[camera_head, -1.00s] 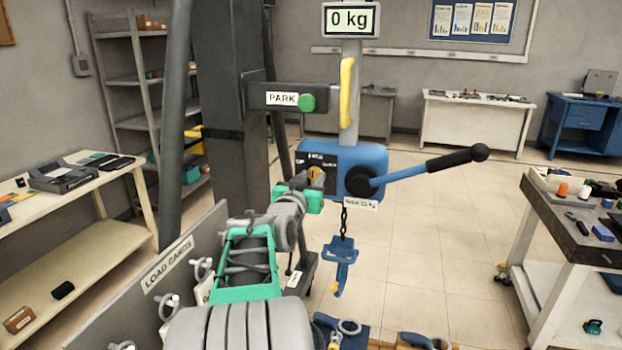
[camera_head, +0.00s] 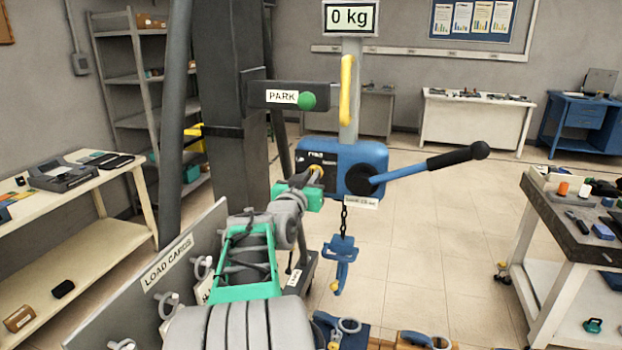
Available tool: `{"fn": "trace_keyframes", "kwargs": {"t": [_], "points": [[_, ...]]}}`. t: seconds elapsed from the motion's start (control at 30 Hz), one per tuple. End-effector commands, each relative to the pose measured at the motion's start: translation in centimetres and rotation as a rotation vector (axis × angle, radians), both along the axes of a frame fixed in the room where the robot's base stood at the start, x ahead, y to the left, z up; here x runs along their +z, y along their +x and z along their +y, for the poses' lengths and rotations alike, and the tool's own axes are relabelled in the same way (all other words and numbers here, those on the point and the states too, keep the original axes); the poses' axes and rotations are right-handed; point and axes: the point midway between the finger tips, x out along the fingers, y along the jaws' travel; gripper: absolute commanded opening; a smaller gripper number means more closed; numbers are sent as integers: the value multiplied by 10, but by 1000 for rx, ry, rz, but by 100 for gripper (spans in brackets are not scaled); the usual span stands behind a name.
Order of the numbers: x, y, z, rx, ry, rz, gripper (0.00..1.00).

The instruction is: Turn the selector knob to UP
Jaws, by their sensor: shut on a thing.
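My gripper (camera_head: 314,178) is at the plate and shut on the knob. My grey and green wrist hides part of the knob and the plate's lower left. The plate's lettering is too small to read, so I cannot tell which mark the knob points at.
A lever with a black grip (camera_head: 450,160) sticks out right from the hoist. A blue hook (camera_head: 340,262) hangs on a chain below. A PARK arm (camera_head: 285,95) and yellow handle (camera_head: 347,90) are above. The LOAD CARDS board (camera_head: 160,275) stands at left.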

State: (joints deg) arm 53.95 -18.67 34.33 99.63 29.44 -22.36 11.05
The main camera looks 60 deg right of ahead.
Motion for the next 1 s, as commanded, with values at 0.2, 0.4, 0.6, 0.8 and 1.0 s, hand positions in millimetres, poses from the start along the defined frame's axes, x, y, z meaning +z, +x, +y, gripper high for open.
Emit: {"fn": "trace_keyframes", "kwargs": {"t": [0.2, 0.4, 0.6, 0.8, 1.0], "points": [[-3, 0, 0, 0, -14, 85, 0], [-5, 1, 0, 0, -37, 227, 0], [-5, 1, 0, 0, -62, 390, 0], [-4, 2, 0, -1, -84, 531, 0], [-2, 2, 0, -1, -99, 629, 0]]}}
